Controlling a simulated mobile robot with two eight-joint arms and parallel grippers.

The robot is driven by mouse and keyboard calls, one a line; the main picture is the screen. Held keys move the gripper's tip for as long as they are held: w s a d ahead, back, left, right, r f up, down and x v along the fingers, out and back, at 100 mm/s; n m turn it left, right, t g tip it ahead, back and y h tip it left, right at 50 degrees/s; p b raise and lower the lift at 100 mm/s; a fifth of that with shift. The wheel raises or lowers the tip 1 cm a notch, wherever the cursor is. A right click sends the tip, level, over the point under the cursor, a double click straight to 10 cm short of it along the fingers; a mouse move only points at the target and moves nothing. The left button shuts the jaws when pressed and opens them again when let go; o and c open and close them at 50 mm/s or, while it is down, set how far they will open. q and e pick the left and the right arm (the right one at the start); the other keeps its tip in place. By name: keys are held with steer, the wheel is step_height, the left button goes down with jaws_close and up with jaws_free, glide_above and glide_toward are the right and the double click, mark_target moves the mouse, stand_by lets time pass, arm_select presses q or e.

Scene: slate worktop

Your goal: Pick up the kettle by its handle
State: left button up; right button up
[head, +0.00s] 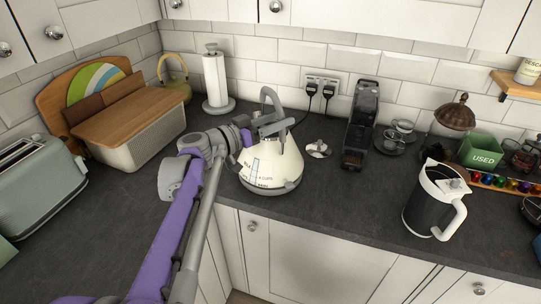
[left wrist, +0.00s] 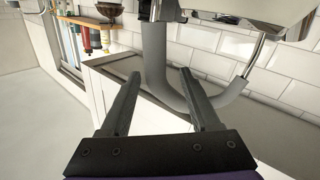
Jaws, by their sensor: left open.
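The cream kettle (head: 275,172) with measuring marks stands on the dark worktop, upright, near the front edge in the middle of the head view. Its grey handle (head: 267,92) arches above it. My left gripper (head: 268,128) is at the upper part of the kettle, in front of the handle, and hides part of the top. In the left wrist view its two fingers (left wrist: 158,78) are open, and the curved grey handle (left wrist: 154,55) shows between and beyond the fingertips. I cannot tell whether they touch it. My right gripper is not in view.
A black and white jug (head: 420,207) stands at the right. A black coffee machine (head: 361,120), a paper towel roll (head: 215,80) and plugs (head: 320,88) are behind. A bread bin (head: 150,122) and a toaster (head: 38,180) are at the left. Worktop between kettle and jug is clear.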

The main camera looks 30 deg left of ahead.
arm_select(q)
steer(key=shift+x, duration=0.75)
jaws_close()
stand_by(0.9)
